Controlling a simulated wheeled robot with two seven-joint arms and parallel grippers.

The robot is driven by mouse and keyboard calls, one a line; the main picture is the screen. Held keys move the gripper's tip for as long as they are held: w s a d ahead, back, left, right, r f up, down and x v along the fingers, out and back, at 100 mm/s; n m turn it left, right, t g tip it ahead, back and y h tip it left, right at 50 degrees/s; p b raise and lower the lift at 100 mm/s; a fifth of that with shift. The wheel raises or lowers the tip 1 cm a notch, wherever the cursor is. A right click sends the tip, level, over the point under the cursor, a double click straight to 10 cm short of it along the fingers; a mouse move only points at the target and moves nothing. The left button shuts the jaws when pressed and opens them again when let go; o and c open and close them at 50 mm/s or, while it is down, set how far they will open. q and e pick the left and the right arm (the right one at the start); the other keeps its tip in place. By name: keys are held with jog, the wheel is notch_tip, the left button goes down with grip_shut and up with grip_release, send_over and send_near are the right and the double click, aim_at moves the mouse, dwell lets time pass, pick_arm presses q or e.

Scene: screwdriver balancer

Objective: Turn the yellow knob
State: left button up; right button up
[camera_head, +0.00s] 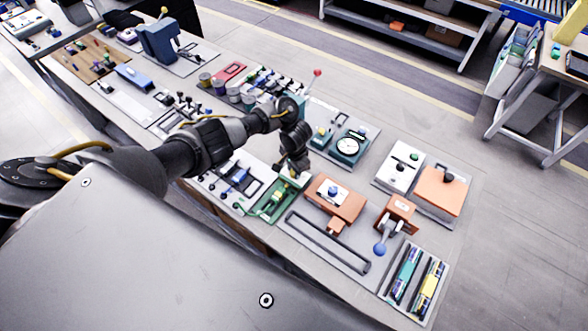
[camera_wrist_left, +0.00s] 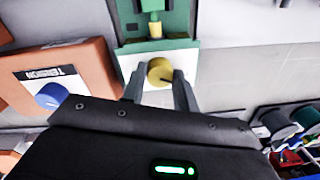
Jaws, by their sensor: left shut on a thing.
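The yellow knob (camera_wrist_left: 159,72) sits on a small white plate (camera_wrist_left: 128,68) below a green fixture (camera_wrist_left: 180,20) in the left wrist view. My left gripper (camera_wrist_left: 158,88) has one finger on each side of the knob and is shut on it. The knob's round face and a dark pointer mark show between the fingertips. In the head view my left gripper (camera_head: 291,168) points down at the far end of the green fixture (camera_head: 270,208), and it hides most of the knob. My right gripper is not in view.
An orange box with a blue knob and a tension label (camera_wrist_left: 60,78) stands close to the left gripper. It also shows in the head view (camera_head: 347,204). A teal gauge (camera_head: 350,146) stands behind.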

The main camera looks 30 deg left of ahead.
pick_arm(q)
jog(key=o, duration=1)
jog(key=shift+c, duration=0.2)
jog(key=shift+w+d+r+b, duration=0.1)
jog(key=shift+w+r+b, duration=0.15)
jog(key=shift+r, duration=0.9)
jog(key=shift+w+d+r+b, duration=0.1)
jog(key=shift+r+b, duration=0.15)
jog(key=shift+r, duration=0.9)
jog(key=shift+s+a+r, duration=0.2)
jog(key=shift+s+r, duration=0.1)
jog(key=shift+r, duration=0.1)
notch_tip(320, 180, up, 3)
jog(key=shift+f+p, duration=0.1)
jog(key=shift+p, duration=0.55)
jog(key=shift+s+d+r+b, duration=0.15)
jog(key=shift+r+b, duration=0.25)
jog(key=shift+r, duration=0.85)
